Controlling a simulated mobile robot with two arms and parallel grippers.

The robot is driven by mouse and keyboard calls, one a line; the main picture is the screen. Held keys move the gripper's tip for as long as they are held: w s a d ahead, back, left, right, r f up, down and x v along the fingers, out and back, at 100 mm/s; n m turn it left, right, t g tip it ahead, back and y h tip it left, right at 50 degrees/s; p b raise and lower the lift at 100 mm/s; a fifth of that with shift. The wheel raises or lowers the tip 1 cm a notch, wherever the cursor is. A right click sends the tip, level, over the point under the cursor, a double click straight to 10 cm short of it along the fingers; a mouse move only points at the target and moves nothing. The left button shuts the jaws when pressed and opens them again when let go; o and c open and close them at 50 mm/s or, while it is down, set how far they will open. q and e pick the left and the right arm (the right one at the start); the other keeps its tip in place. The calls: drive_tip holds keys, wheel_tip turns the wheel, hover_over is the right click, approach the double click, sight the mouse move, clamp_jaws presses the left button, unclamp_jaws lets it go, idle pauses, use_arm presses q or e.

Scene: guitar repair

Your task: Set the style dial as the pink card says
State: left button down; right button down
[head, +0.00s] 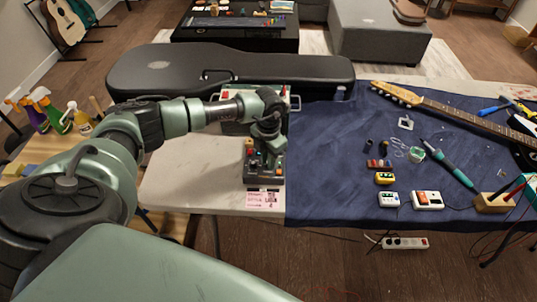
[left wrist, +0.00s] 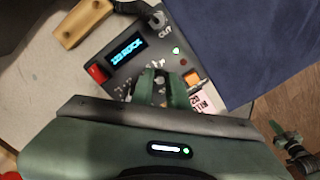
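The dark control box (head: 264,176) lies at the front of the pale table part. In the left wrist view its face (left wrist: 125,55) shows a lit blue screen (left wrist: 130,60) that seems to end in "ROCK", plus small knobs and a red and an orange button. The pink card (head: 263,199) lies at the box's front edge; its corner also shows in the left wrist view (left wrist: 205,101). My left gripper (head: 266,150) points down over the box. Its green fingers (left wrist: 158,85) are close together at the knobs; the style dial and any grip on it are hidden.
A black guitar case (head: 230,72) lies behind the box. The blue cloth (head: 330,150) to the right holds a guitar neck (head: 450,108), a teal soldering iron (head: 447,160) and small pedals (head: 427,199). Pale table (head: 180,180) is clear left of the box.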

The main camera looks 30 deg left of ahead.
use_arm(q)
drive_tip(key=shift+f+m+b, duration=0.15)
drive_tip(key=shift+m+b, duration=1)
drive_tip(key=shift+m, duration=0.05)
drive_tip(key=m+b, duration=0.2)
drive_tip(key=shift+m, duration=0.4)
drive_tip(key=m+b, duration=0.3)
drive_tip(key=m, duration=0.1)
drive_tip(key=shift+w, duration=0.1)
drive_tip(key=shift+r+m+b, duration=0.2)
drive_tip(key=shift+m+b, duration=0.6)
drive_tip(key=shift+m, duration=0.4)
drive_tip(key=c, duration=1.6)
unclamp_jaws()
drive_tip(key=shift+c, duration=0.2)
